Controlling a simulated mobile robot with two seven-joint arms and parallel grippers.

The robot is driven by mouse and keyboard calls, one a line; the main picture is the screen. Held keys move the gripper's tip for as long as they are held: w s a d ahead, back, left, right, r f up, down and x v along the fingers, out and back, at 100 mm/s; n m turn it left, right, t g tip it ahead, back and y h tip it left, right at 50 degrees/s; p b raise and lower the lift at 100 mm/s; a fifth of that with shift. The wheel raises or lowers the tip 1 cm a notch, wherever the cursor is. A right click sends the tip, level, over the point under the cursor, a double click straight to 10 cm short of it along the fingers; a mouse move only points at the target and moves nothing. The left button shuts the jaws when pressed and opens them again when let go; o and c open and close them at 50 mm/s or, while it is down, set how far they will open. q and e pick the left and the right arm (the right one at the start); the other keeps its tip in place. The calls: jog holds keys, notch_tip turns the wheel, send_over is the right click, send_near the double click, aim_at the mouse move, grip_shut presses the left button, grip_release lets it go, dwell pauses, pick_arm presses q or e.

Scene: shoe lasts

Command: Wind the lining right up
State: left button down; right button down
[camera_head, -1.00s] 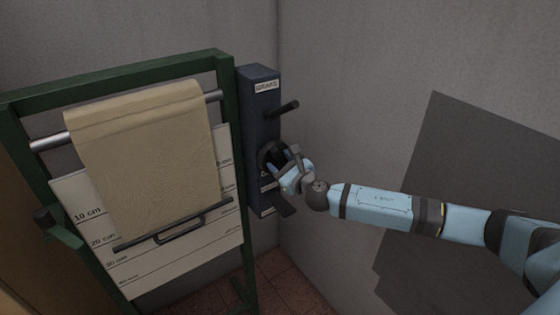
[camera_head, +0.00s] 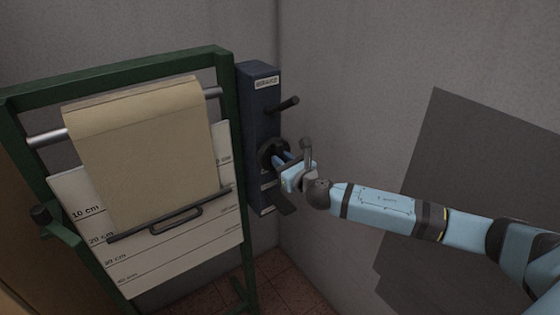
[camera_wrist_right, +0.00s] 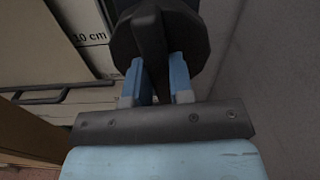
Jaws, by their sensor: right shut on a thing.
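The tan lining (camera_head: 148,150) hangs from a metal roller (camera_head: 48,138) in a green frame. Its bottom bar (camera_head: 130,229), with a loop handle (camera_head: 176,219), lies across the white scale board (camera_head: 150,268) near the 20 cm mark. A dark blue box (camera_head: 259,115) stands at the frame's right side, with a dark round knob (camera_head: 272,155) on its face. My right gripper (camera_head: 281,160) is shut on the knob's grip. The right wrist view shows both blue fingers (camera_wrist_right: 160,80) on either side of the knob's ridge (camera_wrist_right: 148,40). My left gripper is not in view.
Grey walls stand close behind and to the right. Red-brown floor tiles (camera_head: 290,285) show below.

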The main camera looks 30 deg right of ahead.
jog(key=m, duration=0.3)
jog(key=shift+m+b, duration=0.3)
jog(key=shift+b, duration=0.1)
jog(key=m, duration=0.3)
jog(key=shift+b, duration=0.3)
jog(key=shift+m, duration=0.3)
